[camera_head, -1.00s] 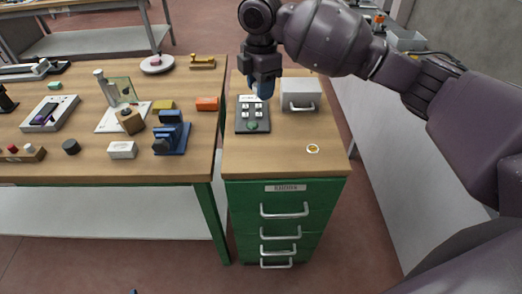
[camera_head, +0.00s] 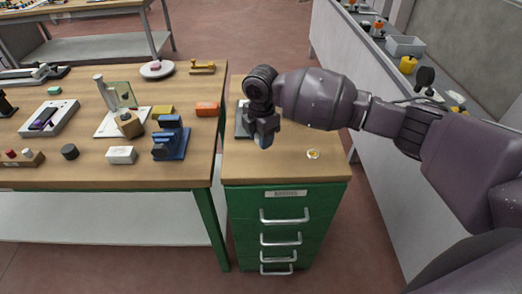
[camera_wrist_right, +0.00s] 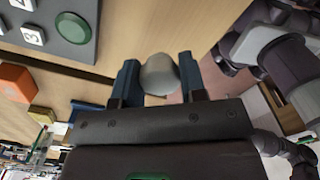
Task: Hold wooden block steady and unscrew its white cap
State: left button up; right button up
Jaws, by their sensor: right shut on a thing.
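The wooden block (camera_head: 130,125) stands on the left table, on a white sheet beside a clear glass plate. It is small in the head view, and I cannot make out a cap on it. My right gripper (camera_head: 264,142) is over the wooden top of the green drawer cabinet, well to the right of the block. In the right wrist view its blue fingers (camera_wrist_right: 158,83) are shut on a pale, rounded thing that looks like the white cap (camera_wrist_right: 160,72). The fingers hide its sides. My left gripper is not in view.
A dark keypad (camera_head: 241,121) with a green button lies behind my right gripper, partly hidden. A small white-and-yellow ring (camera_head: 313,154) lies right of it. A blue fixture (camera_head: 171,140), white block (camera_head: 122,155) and orange block (camera_head: 207,109) surround the wooden block. The cabinet's front top is clear.

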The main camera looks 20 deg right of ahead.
aim_at(261, 156)
jog(key=shift+f, duration=2.7)
jog(key=shift+f, duration=0.1)
jog(key=o, duration=1)
